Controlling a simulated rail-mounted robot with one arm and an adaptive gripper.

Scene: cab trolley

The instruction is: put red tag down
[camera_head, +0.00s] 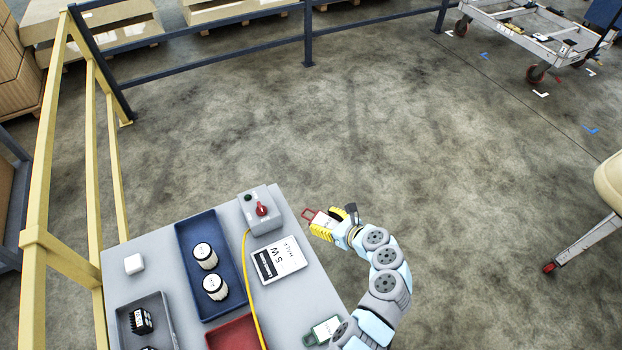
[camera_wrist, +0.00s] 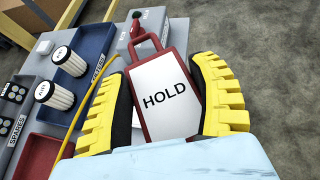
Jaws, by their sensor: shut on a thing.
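The red tag (camera_wrist: 161,96) has a red frame, a red loop at its top and a white face reading HOLD. My gripper (camera_wrist: 165,105) is shut on it, with one yellow-and-black finger at each side of the tag. In the head view my gripper (camera_head: 327,224) holds the red tag (camera_head: 310,216) off the right edge of the grey trolley top (camera_head: 313,292), near the grey switch box. The tag's loop points toward the box. The tag's lower end is hidden by my wrist in the wrist view.
A grey box with a red switch (camera_head: 261,209) stands at the back. A white-faced card (camera_head: 279,259), a blue tray (camera_head: 190,237) with two filters, a red tray (camera_head: 233,334), a grey bin (camera_head: 163,306), a white cube (camera_head: 134,263) and a green tag (camera_head: 322,331) are on the top. A yellow cable (camera_head: 250,290) crosses it.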

